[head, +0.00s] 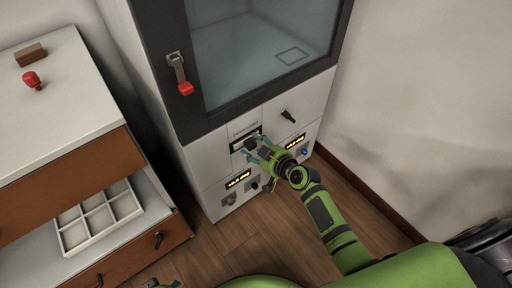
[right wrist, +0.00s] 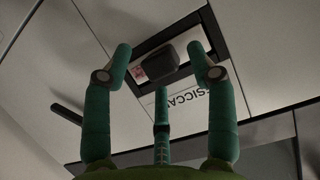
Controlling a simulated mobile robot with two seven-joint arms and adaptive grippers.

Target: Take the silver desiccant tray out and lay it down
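The desiccant compartment shows in the head view as a dark-framed slot (head: 246,143) in the cabinet's lower front. In the right wrist view its dark frame (right wrist: 195,69) surrounds a dark block-like handle (right wrist: 160,63), beside a partly hidden label reading "SICCA". My right gripper (head: 252,148) is at this slot. In the right wrist view its teal fingers (right wrist: 160,66) are spread to either side of the handle, with no clear contact. Only a small piece of what looks like my left gripper (head: 162,284) shows at the bottom edge.
The cabinet has a glass door (head: 265,50) with a red-tipped handle (head: 185,88), and another black handle (head: 288,115) on its lower panel. At left, a drawer unit (head: 85,75) carries a red knob-like object (head: 32,80); a white divided tray (head: 100,218) sits in it.

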